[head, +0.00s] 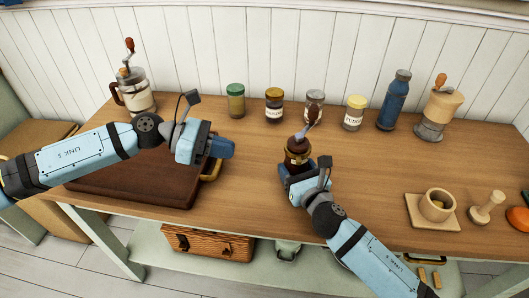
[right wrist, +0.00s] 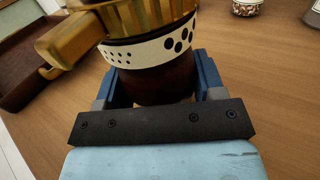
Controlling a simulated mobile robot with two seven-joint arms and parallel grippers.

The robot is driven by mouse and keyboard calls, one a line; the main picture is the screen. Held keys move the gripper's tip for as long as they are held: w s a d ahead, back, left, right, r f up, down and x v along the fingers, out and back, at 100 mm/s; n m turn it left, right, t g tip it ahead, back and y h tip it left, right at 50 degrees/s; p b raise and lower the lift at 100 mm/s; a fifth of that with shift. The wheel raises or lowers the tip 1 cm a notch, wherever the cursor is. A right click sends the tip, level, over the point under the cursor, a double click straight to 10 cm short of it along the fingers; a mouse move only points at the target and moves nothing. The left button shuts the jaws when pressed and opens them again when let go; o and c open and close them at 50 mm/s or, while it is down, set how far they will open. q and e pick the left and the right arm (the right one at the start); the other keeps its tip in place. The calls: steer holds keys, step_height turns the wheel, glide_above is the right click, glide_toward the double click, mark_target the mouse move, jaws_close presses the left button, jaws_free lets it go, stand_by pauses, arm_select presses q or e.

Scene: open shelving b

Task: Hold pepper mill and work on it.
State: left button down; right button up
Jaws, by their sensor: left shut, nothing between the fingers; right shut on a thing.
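The pepper mill (head: 297,151) is dark brown with a crank on top and stands about upright on the wooden table. My right gripper (head: 297,170) is shut around its body from the front. In the right wrist view, blue fingers flank the dark body (right wrist: 155,85), above which are a white band with black dots and a brass-coloured top (right wrist: 140,20). The mill's base is hidden there.
A mortar (head: 436,207) stands at right. The table between mill and mortar is clear.

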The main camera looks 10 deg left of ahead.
mark_target(296, 163)
arm_select(q)
steer(key=shift+d+r+x, duration=0.1)
steer(key=shift+r+x, duration=0.1)
steer(key=shift+x, duration=2.05)
steer(key=shift+d+r+x, duration=0.1)
steer(key=shift+r+x, duration=0.15)
steer(key=shift+x, duration=1.95)
steer(key=shift+r+x, duration=0.2)
steer(key=shift+x, duration=2.05)
steer(key=shift+s+d, duration=0.2)
steer(key=shift+d, duration=0.2)
steer(key=shift+s+d, duration=0.15)
steer(key=shift+d, duration=0.3)
steer(key=shift+d+n+t+y, duration=0.3)
steer(key=shift+d+n+t, duration=0.9)
steer(key=shift+d, duration=0.5)
steer(key=shift+t, duration=0.4)
steer(key=shift+w+n, duration=0.3)
